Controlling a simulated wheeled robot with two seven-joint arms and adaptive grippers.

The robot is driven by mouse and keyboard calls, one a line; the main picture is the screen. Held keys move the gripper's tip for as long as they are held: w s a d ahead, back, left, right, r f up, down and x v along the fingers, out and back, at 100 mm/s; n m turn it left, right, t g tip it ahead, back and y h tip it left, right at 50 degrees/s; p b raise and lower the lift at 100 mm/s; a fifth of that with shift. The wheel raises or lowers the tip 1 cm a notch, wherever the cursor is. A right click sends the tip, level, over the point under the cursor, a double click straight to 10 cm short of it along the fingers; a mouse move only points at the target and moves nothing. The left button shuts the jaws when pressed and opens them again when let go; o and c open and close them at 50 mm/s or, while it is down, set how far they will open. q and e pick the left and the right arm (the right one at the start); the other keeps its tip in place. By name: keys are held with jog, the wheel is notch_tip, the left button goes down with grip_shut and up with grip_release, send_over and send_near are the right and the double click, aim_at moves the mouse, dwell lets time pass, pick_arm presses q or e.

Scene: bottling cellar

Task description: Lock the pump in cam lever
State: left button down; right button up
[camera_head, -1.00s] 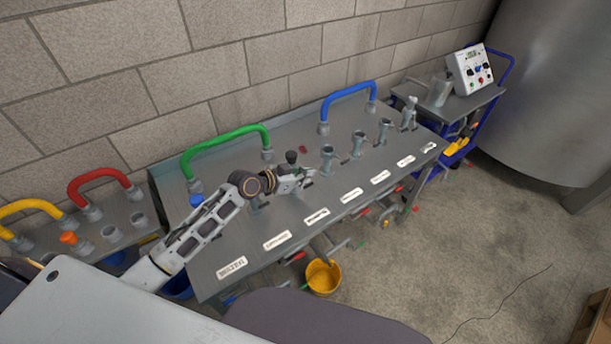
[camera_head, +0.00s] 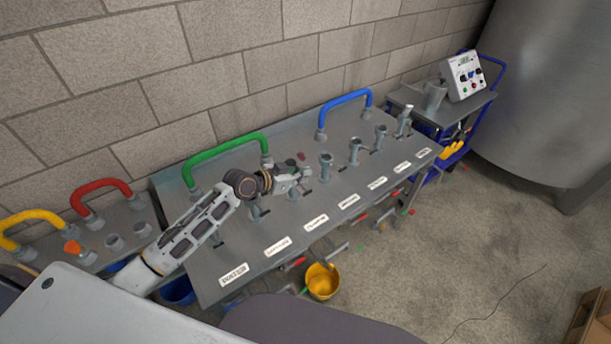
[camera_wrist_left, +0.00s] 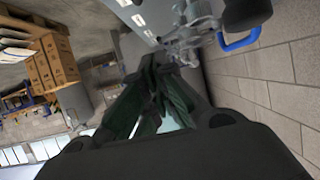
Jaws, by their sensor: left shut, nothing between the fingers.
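A sloping grey steel panel (camera_head: 200,258) carries a row of upright pipe ports with small dark levers and white labels. The labels are too small to read, so I cannot tell which lever is the pump in one. My left gripper (camera_head: 300,174) is shut and empty among the middle ports, beside a port with a dark lever (camera_head: 309,190). I cannot tell whether it touches that lever. In the left wrist view the dark fingers (camera_wrist_left: 160,98) are together, with blurred grey fittings (camera_wrist_left: 190,42) beyond them. My forearm hides part of the panel's left side. My right gripper is not in view.
Green (camera_head: 225,147) and blue (camera_head: 344,101) hose loops rise along the panel's back edge. Red (camera_head: 100,184) and yellow (camera_head: 28,214) loops stand on a side bench at left. A yellow bucket (camera_head: 322,284) is below the front edge. A trolley with a control box (camera_head: 466,76) stands at right.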

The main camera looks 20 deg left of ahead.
pick_arm(q)
jog(key=b+v, duration=0.1)
jog(key=v, duration=0.7)
dwell(0.4)
jog(key=shift+r+b, duration=0.15)
jog(key=shift+b, duration=0.15)
